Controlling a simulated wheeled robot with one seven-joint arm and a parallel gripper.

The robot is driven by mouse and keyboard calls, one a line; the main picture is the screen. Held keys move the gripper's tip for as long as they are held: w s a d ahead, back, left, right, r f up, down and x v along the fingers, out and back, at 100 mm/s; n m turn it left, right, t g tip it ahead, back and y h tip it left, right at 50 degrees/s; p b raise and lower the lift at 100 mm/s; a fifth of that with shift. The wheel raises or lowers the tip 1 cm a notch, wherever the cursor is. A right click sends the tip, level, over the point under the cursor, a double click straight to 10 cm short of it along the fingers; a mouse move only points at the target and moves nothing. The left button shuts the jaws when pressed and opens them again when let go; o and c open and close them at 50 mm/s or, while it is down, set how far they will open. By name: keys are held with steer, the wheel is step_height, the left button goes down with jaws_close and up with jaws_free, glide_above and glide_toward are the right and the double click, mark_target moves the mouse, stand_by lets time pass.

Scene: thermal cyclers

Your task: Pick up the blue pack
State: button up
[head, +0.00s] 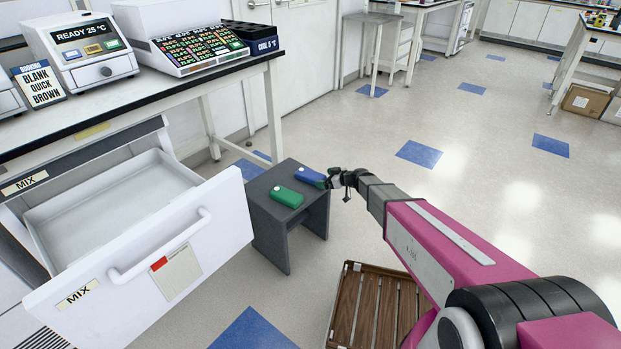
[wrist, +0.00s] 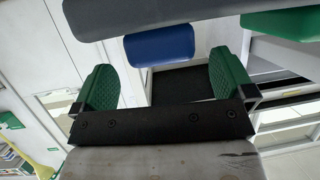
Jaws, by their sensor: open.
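The blue pack (head: 309,175) lies on top of a small dark grey stool (head: 277,224). In the wrist view the blue pack (wrist: 159,48) shows just beyond the fingertips, roughly centred between them. My gripper (head: 334,180) is at the stool's right edge, close to the blue pack. In the wrist view my gripper (wrist: 158,85) has its two green-padded fingers wide apart with nothing between them. I cannot tell from the head view whether a finger touches the pack.
A green pack (head: 286,197) lies on the stool in front of the blue one. An open white drawer (head: 150,262) stands left of the stool, under a bench with machines. A slatted wooden crate (head: 375,307) sits on the floor. Floor to the right is clear.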

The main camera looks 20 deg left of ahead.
mark_target(322, 178)
steer(key=x, duration=0.4)
steer(key=shift+s, duration=0.1)
steer(key=c, duration=1.2)
